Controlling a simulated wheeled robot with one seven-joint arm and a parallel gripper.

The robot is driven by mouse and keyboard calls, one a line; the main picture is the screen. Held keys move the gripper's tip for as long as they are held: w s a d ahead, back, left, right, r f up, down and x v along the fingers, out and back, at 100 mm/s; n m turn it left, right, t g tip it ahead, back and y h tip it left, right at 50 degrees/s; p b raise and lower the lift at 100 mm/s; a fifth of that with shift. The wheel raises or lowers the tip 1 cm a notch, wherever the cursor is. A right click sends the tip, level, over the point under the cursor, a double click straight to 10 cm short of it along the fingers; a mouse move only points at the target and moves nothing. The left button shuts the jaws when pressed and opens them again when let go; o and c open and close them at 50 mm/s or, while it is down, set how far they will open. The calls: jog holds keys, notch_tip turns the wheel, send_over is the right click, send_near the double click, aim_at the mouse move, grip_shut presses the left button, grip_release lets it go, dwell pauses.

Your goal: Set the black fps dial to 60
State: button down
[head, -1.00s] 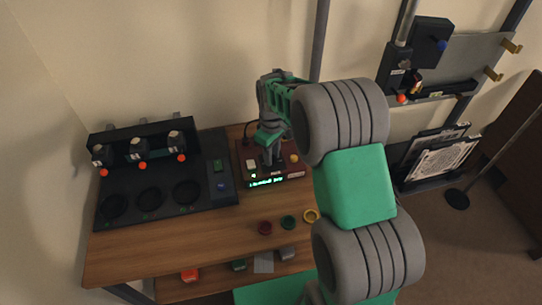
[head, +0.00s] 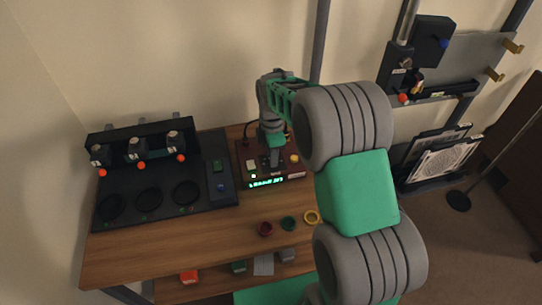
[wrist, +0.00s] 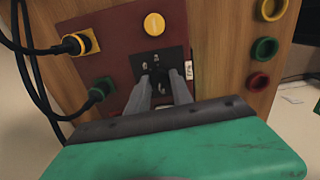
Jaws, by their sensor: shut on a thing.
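The black fps dial (wrist: 157,74) sits in a dark square plate (wrist: 174,58) on a dark red panel (wrist: 112,42), in the wrist view. My gripper (wrist: 160,82) is shut on the dial, one grey finger on each side. The fingers hide part of the dial and its markings, so its setting cannot be read. In the head view my gripper (head: 271,160) reaches down onto the red panel (head: 246,177) from above. A lit green display (head: 266,182) is on the panel's front; its text is too small to read.
A yellow knob (wrist: 154,24) is close to the dial plate. A yellow plug (wrist: 76,44) and a green plug (wrist: 101,90) with black cables sit left of it. A black station (head: 150,185) stands left of the panel. Red, green and yellow rings (head: 312,217) lie in front.

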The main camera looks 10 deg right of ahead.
jog(key=shift+r+n, duration=0.1)
jog(key=shift+n, duration=1)
jog(key=c, duration=1.1)
grip_release()
notch_tip(320, 180, up, 8)
jog(key=shift+f+b, duration=0.15)
jog(key=shift+b, duration=0.3)
